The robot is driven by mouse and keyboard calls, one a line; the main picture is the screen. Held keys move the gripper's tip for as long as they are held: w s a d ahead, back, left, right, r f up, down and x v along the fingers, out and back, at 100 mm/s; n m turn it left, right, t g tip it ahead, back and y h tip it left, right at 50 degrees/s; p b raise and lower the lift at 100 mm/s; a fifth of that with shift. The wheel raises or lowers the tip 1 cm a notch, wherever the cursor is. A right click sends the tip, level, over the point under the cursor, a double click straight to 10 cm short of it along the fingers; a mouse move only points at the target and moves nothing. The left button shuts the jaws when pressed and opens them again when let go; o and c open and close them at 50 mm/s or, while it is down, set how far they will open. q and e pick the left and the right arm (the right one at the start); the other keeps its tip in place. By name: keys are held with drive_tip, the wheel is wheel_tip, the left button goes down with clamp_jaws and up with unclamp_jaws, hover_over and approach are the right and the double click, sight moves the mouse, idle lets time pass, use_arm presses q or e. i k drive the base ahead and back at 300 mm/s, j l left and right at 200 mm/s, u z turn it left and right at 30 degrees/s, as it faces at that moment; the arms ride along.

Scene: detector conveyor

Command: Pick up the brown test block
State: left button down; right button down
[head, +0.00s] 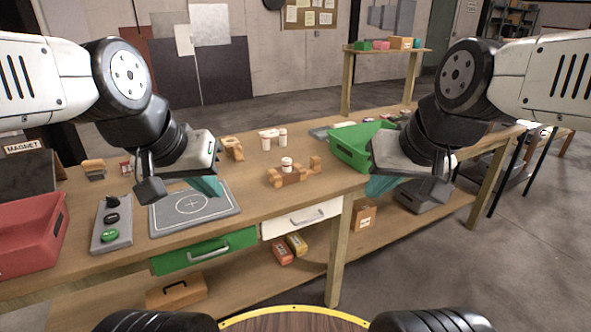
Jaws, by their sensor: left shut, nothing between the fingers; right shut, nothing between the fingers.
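Several brown wooden pieces are on the workbench; I cannot tell for sure which is the test block. A brown-topped block (94,167) lies at the back left. An arched wooden piece (233,147) stands behind my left gripper's right side. A stepped wooden piece (290,178) lies mid-bench, with a small white and red jar (287,164) at it. My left gripper (207,187) is shut and empty, its teal fingers above the grey pad. My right gripper (380,187) is shut and empty, in front of the green bin.
A grey pad with a crosshair (163,219), a button panel (97,239) and a red bin (60,236) occupy the left. A green bin (346,164) is at right. Below the top are a green drawer (176,261) and a white drawer (277,227). Bare wood surrounds the stepped piece.

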sight(278, 179)
drive_tip(key=i+j+z, duration=0.1)
drive_tip(key=i+j, duration=0.3)
drive_tip(key=j, duration=0.15)
drive_tip(key=i+j+z, duration=0.1)
drive_tip(key=i+j, duration=0.3)
drive_tip(key=j, duration=0.15)
